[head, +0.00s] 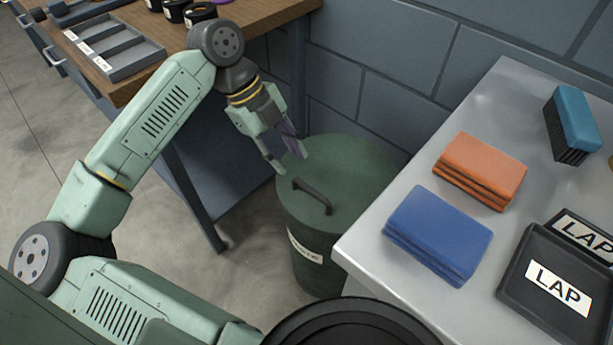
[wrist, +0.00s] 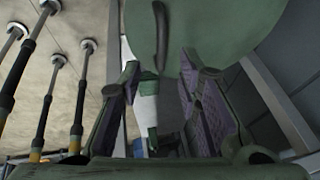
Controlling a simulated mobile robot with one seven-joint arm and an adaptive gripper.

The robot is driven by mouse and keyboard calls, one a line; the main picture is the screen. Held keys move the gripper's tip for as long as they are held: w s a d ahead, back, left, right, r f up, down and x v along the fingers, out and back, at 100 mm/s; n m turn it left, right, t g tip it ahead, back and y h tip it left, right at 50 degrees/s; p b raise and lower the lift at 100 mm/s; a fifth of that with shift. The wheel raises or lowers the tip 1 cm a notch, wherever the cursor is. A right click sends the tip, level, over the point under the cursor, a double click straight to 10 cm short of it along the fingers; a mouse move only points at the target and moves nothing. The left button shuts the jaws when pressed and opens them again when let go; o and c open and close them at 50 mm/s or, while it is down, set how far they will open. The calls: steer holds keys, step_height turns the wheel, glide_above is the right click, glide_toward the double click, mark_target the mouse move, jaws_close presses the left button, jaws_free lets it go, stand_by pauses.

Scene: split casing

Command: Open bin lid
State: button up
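The round green bin (head: 300,245) stands on the floor with a white label on its side, partly cut off from view by the bench. Its green lid (head: 350,165) lies flat on top, closed. A dark bar handle (head: 312,195) rises from the lid; it also shows in the wrist view (wrist: 160,38) at the top middle. My gripper (head: 290,162) is open and empty, pointing down over the left part of the lid, apart from the handle. In the wrist view my gripper (wrist: 160,62) has its purple pads spread, with the handle beyond the fingertips.
A metal bench (head: 375,235) stands close on the bin's right, with blue (head: 437,235) and orange (head: 480,170) stacks, a brush (head: 572,125) and LAP trays (head: 560,285). A wooden workbench (head: 268,14) is behind on the left. A block wall (head: 400,70) is behind the bin.

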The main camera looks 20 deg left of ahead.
mark_target(307, 186)
steer(key=x, duration=0.8)
steer(key=shift+d+p, duration=0.15)
steer(key=shift+p, duration=0.25)
jaws_close()
stand_by(0.3)
